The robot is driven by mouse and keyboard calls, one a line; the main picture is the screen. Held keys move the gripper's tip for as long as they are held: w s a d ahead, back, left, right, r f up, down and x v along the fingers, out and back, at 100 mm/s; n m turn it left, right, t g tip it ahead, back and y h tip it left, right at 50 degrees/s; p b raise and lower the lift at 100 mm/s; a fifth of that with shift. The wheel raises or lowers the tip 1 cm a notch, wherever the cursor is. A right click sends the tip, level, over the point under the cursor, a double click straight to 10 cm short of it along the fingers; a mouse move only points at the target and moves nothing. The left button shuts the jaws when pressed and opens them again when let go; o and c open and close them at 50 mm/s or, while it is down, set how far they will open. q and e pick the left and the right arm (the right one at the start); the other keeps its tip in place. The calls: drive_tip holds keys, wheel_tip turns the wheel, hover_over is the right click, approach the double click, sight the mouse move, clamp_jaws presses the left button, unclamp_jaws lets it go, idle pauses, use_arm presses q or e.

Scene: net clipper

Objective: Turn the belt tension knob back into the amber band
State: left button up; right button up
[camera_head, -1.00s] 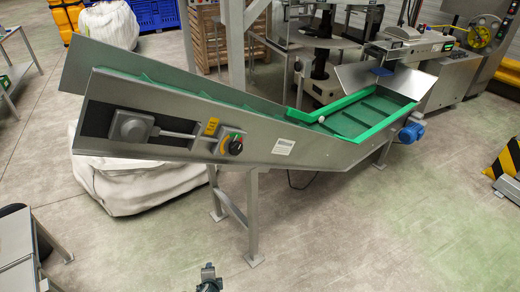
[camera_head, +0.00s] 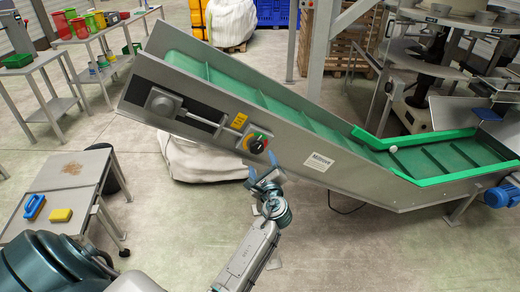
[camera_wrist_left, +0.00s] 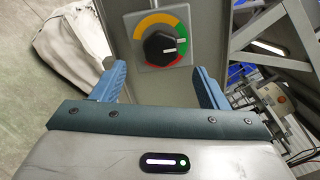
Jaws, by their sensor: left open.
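The belt tension knob (camera_head: 257,145) is a black round knob on a dial plate with coloured bands, on the side of the inclined conveyor (camera_head: 290,155). In the left wrist view the black knob (camera_wrist_left: 160,47) is seen face-on. An amber band (camera_wrist_left: 158,21) arcs over its top, with green and red on its right. A small pale mark on the knob seems to face right, towards the green and red; its exact place is hard to tell. My left gripper (camera_head: 262,172) is just below the knob. Its blue fingers (camera_wrist_left: 158,84) are wide apart, empty and short of the knob. My right gripper is out of view.
A grey box with a rod (camera_head: 168,104) and a yellow label (camera_head: 239,121) sit left of the knob on the conveyor side. A small table (camera_head: 88,170) with a yellow block and blue-handled item stands at left. Floor in front is clear.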

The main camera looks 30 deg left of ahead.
sight(258, 150)
use_arm(q)
drive_tip(key=p+x, duration=0.1)
drive_tip(key=x, duration=0.6)
drive_tip(key=shift+w+p, duration=0.25)
drive_tip(key=shift+p, duration=0.15)
drive_tip(key=shift+w+a+f, duration=0.15)
drive_tip(key=shift+w+a, duration=0.15)
drive_tip(key=shift+a, duration=0.05)
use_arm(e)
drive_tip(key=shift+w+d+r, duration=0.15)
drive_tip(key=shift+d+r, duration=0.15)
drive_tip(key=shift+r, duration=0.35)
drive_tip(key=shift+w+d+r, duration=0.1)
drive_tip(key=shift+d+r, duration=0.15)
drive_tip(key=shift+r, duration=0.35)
